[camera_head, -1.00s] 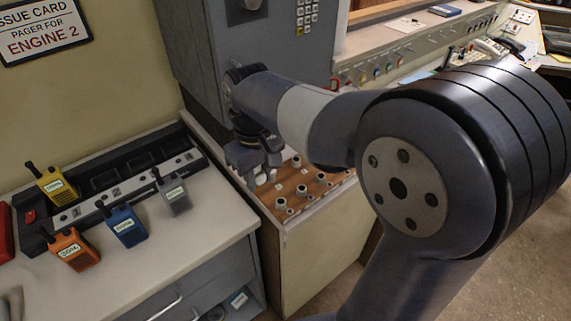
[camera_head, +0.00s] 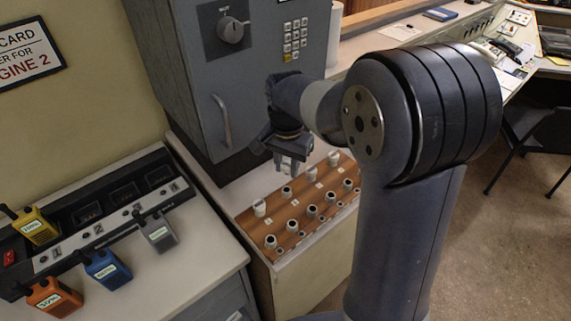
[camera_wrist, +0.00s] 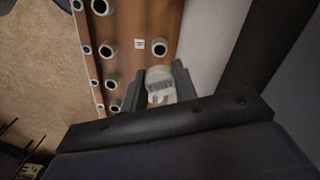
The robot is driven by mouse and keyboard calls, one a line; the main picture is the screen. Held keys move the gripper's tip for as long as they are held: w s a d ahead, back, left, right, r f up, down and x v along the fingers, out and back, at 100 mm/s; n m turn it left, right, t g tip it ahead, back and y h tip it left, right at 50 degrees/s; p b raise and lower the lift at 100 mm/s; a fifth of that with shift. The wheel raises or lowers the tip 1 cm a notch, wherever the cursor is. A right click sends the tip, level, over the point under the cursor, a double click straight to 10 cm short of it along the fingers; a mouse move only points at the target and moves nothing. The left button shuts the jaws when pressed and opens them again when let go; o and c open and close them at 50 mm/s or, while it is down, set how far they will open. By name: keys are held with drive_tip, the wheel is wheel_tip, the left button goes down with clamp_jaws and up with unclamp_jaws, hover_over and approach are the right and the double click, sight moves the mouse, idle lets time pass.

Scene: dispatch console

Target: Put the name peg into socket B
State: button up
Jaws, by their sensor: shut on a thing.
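My gripper (camera_head: 289,168) is over the back row of a brown socket board (camera_head: 262,228), pointing down. In the wrist view its fingers (camera_wrist: 157,82) are closed on a pale peg (camera_wrist: 160,86) with a grey marked band. The peg's lower end is hidden, so I cannot tell whether it touches the board. An empty back-row socket shows below the gripper (camera_head: 286,192). An open socket with a small label beside it lies just beyond the peg in the wrist view (camera_wrist: 159,48). The labels are too small to read, so I cannot tell which socket is B.
White pegs stand in the back row, at left (camera_head: 259,208) and right (camera_head: 311,174). Several open sockets line the front rows. A grey cabinet (camera_head: 185,70) rises close behind the board. Coloured radios, including a blue one (camera_head: 108,266), stand on the left counter.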

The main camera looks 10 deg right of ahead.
drive_tip(key=shift+f+b, duration=2.1)
drive_tip(key=shift+f, duration=0.6)
drive_tip(key=shift+f+b, duration=0.3)
drive_tip(key=shift+f, duration=0.85)
idle(0.9)
drive_tip(key=o, duration=1)
drive_tip(key=shift+r+p, duration=2.4)
drive_tip(key=shift+r, duration=0.6)
drive_tip(key=shift+r, duration=0.1)
